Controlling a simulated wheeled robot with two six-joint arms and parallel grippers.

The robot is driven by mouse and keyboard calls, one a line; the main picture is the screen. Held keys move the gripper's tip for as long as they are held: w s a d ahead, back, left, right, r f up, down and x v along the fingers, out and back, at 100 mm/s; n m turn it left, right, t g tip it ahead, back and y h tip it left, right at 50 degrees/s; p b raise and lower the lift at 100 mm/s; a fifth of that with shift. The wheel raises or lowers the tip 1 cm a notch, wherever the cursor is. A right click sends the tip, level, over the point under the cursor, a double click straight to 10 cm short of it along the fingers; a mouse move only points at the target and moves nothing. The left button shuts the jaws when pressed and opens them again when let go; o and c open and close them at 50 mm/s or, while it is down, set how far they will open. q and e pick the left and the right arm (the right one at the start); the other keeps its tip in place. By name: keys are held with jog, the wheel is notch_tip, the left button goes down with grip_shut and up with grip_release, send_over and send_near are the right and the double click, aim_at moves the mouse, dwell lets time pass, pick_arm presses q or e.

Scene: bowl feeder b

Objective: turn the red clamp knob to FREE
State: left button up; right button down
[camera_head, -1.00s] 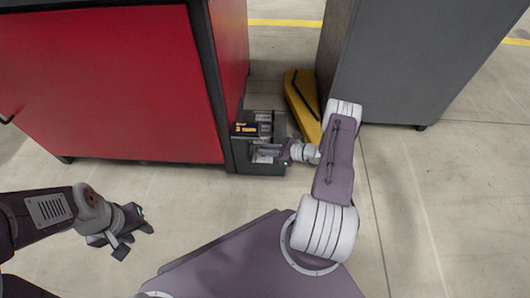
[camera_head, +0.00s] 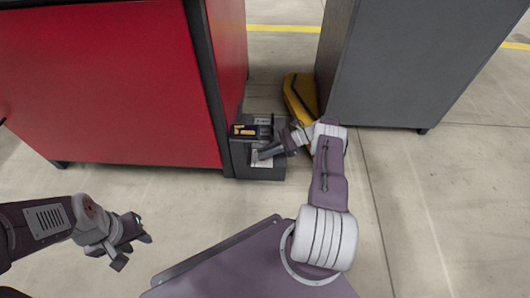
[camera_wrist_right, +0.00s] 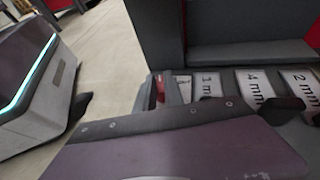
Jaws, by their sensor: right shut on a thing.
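The dark grey feeder unit (camera_head: 240,163) stands on the floor against the red cabinet, with a small yellow-lettered display (camera_head: 245,130) on top. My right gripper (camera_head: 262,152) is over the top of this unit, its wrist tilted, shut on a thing. In the right wrist view a small red part, which looks like the red clamp knob (camera_wrist_right: 160,88), shows just beyond the gripper body; most of it is hidden, and its pointer and the word FREE cannot be seen. My left gripper (camera_head: 133,249) is open and empty above the floor at the lower left.
White labels reading 3 mm (camera_wrist_right: 209,84), 4 mm (camera_wrist_right: 255,84) and 2 mm (camera_wrist_right: 302,82) lie beside the red part. A red cabinet (camera_head: 110,90) stands left, a grey cabinet (camera_head: 420,65) right, a yellow object (camera_head: 299,92) between them. The front floor is clear.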

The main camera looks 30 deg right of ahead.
dwell(0.5)
jog(key=c, duration=1.4)
grip_release()
jog(key=shift+c, duration=0.2)
